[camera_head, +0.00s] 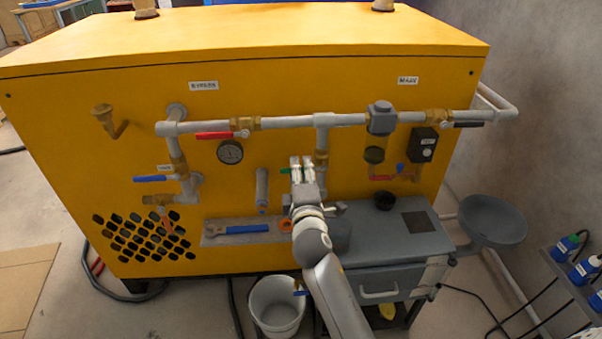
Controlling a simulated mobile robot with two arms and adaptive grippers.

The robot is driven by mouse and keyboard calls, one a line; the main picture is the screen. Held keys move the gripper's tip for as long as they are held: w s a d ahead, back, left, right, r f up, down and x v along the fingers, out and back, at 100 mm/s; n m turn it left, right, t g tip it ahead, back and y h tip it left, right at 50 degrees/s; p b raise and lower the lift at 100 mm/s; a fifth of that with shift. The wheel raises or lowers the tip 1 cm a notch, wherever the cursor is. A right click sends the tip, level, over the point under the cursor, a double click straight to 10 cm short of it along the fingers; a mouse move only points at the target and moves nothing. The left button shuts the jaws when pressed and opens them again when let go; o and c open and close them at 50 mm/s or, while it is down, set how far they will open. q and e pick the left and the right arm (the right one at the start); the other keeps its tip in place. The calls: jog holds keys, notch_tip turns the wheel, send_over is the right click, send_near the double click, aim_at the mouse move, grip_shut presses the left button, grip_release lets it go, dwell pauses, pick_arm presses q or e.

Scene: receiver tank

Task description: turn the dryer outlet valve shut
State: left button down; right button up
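My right gripper (302,162) is in front of the yellow cabinet, its fingers pointing up at the vertical pipe below the middle tee. A green valve handle (285,171) shows just left of the fingers; the rest is hidden behind them. The fingers are close together, and I cannot tell whether they touch or grip the handle. Other valves show a red handle (215,135) on the upper pipe, a blue handle (150,179) at left and a black handle (468,124) at right. I cannot read which is the dryer outlet valve. My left gripper is out of view.
A yellow cabinet (300,75) carries the pipes, a gauge (230,152) and a filter bowl (374,155). A grey bench (440,238) stands below at right, with a wrench (237,229) on a ledge at left. A white bucket (277,305) is on the floor.

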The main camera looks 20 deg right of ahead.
jog(key=v, duration=1.2)
dwell(0.3)
